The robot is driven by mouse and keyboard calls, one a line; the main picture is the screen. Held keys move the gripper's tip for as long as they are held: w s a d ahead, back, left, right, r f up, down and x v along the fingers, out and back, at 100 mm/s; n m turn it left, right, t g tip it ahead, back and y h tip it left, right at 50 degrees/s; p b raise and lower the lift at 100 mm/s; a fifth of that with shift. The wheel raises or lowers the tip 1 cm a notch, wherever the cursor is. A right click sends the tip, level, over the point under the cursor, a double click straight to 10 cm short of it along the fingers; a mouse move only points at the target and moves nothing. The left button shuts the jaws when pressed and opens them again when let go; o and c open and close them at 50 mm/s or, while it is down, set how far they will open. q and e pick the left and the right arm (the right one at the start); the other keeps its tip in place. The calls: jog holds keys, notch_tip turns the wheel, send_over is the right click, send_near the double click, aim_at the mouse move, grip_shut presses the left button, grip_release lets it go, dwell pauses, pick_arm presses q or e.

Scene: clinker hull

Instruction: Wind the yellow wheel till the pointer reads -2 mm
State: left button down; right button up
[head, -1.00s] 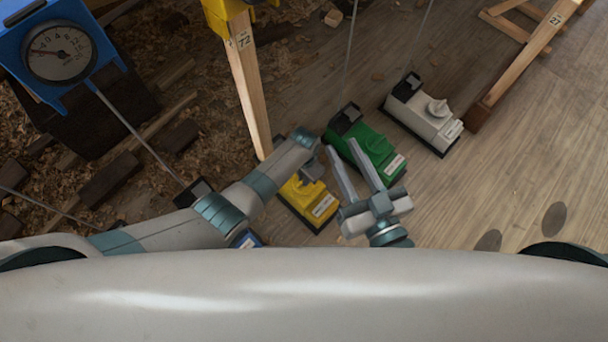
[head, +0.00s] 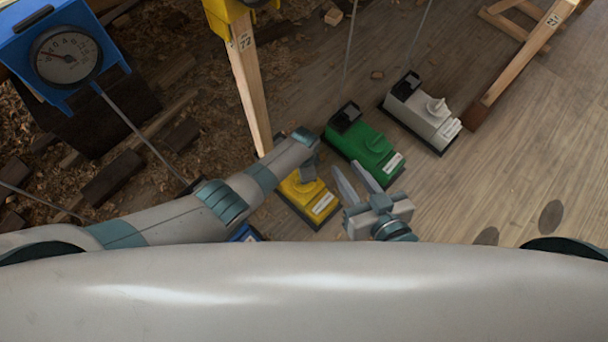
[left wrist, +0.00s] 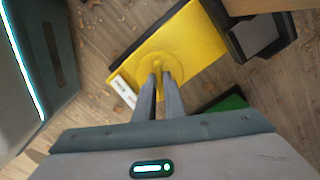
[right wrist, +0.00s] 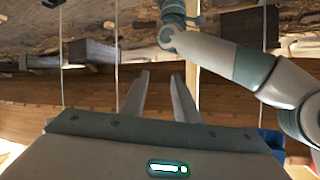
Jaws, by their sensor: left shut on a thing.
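The yellow winch box (head: 318,208) stands on the floor under my left forearm. It also shows in the left wrist view (left wrist: 205,35), with its round yellow wheel (left wrist: 180,68) on top. My left gripper (left wrist: 159,76) is shut at the wheel, on a part of it hidden between the fingertips; in the head view the gripper (head: 307,172) is mostly covered by my arm. My right gripper (head: 346,168) is open and empty, right of the yellow box; its parted fingers show in the right wrist view (right wrist: 160,78). No pointer face for the yellow box is readable.
A green box (head: 365,145) and a white box (head: 422,112) stand to the right. A blue-framed dial (head: 68,55) is at upper left. A yellow-topped post (head: 248,85) marked 72 rises behind the yellow box.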

pick_arm(q)
jog(key=shift+d, duration=0.1)
jog(key=c, duration=1.8)
grip_release()
jog(key=shift+c, duration=0.2)
